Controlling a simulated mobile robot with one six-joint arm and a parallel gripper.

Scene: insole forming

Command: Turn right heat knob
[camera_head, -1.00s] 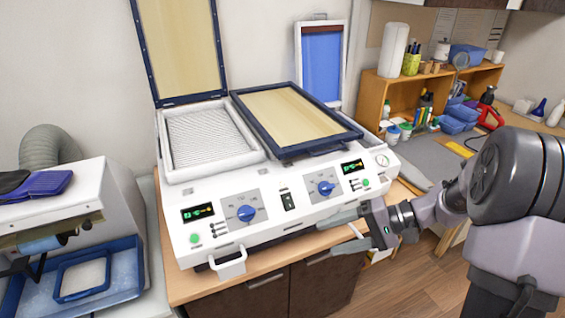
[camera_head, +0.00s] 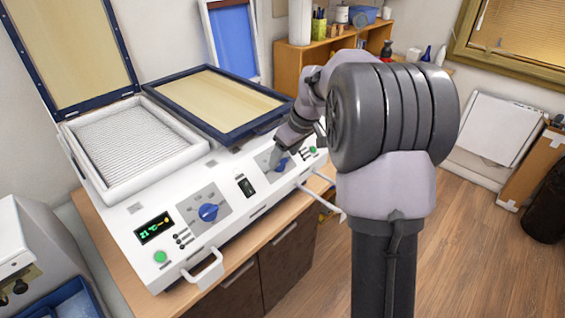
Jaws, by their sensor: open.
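The white heating machine (camera_head: 130,228) stands on the wooden counter. Its right heat knob (camera_head: 283,166) is blue and partly hidden by my gripper. Its left heat knob (camera_head: 208,212) is blue and in plain sight. My gripper (camera_head: 280,157) is open at the right knob, pointing down at the panel. My own arm hides most of the fingers, so I cannot tell whether they touch the knob.
The left lid stands open above a mesh bed (camera_head: 128,148), and the right lid (camera_head: 215,100) lies closed. A black switch (camera_head: 244,185) sits between the knobs. White handles (camera_head: 205,272) stick out in front. Free wooden floor (camera_head: 470,260) lies to the right.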

